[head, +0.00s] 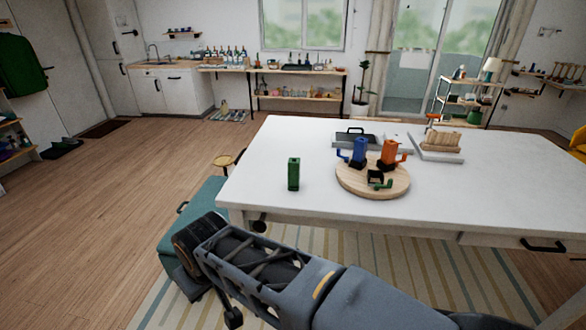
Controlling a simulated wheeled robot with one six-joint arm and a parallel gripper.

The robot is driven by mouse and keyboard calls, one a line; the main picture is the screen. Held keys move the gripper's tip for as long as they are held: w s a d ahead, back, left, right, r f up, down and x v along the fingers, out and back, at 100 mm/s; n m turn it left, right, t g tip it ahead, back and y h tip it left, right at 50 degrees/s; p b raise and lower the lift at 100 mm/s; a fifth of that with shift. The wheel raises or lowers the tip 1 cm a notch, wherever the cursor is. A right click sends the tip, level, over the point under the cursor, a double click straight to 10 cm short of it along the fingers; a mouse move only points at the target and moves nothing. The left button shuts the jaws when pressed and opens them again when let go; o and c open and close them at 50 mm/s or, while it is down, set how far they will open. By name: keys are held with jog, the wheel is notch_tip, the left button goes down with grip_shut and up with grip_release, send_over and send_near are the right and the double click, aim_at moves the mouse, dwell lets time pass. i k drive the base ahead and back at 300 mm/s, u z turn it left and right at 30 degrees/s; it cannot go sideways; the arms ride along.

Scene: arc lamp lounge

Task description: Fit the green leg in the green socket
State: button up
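The green leg (293,174) is a short upright green block with dark markings. It stands by itself on the white table (275,150), near its left end. To its right is a round wooden board (350,183). The green socket (381,182), a low dark piece with green arms, sits at the board's front right and looks empty. A blue leg (360,149) and an orange leg (388,151) stand upright behind it on the same board. My arm crosses the foreground below the table edge. I cannot make out my gripper's fingers.
Behind the board are a dark tray with a handle (356,137) and a wooden rack (442,141) on a pale base. A teal bench (195,207) stands at the table's left end. The tabletop between the green leg and the board is clear.

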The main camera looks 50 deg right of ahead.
aim_at(354, 176)
jog(key=z, duration=0.7)
jog(key=i, duration=0.9)
jog(key=z, duration=0.9)
